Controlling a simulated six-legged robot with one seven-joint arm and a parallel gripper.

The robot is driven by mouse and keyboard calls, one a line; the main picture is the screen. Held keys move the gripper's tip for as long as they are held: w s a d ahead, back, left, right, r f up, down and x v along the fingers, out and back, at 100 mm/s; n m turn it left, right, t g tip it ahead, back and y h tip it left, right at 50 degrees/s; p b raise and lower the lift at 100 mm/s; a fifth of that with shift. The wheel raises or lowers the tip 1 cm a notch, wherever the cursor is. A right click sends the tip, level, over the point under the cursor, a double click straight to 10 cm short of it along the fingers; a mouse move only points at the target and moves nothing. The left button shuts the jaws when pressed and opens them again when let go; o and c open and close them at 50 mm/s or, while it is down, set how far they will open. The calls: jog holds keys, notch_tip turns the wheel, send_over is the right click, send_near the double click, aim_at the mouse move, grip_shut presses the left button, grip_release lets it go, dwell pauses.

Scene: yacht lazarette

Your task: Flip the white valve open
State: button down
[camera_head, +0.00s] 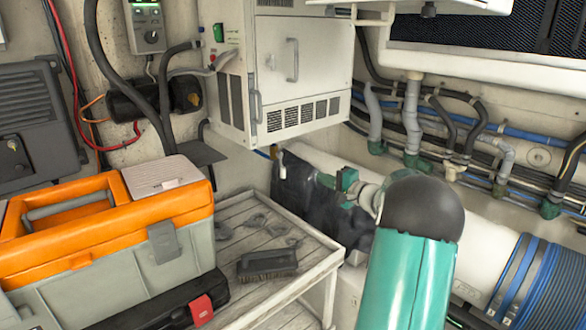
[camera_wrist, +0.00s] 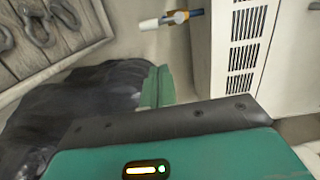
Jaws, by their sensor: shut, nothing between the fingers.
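The valve shows in the wrist view near the top middle, with a small white handle (camera_wrist: 161,22) pointing left from an orange and blue body (camera_wrist: 182,17), beside the vented white cabinet. In the head view a small pale fitting (camera_head: 282,165) below the cabinet appears to be the same valve; it is too small to read its handle position. My gripper (camera_wrist: 157,78) shows green fingers together and empty, below the valve in the wrist view and apart from it.
A vented white cabinet (camera_head: 290,70) hangs above. A black crumpled bundle (camera_head: 303,195) lies below the valve. A slatted bench (camera_head: 240,282) holds a brush (camera_head: 267,264), shackles and an orange-grey toolbox (camera_head: 110,240). Pipes and hoses (camera_head: 470,130) line the right wall.

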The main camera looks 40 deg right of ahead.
jog(key=w+a, duration=0.2)
jog(key=w, duration=0.8)
jog(key=shift+w+a+f+m+h, duration=0.25)
jog(key=shift+w+a+m+h, duration=0.05)
jog(key=shift+w+a, duration=0.1)
dwell(0.3)
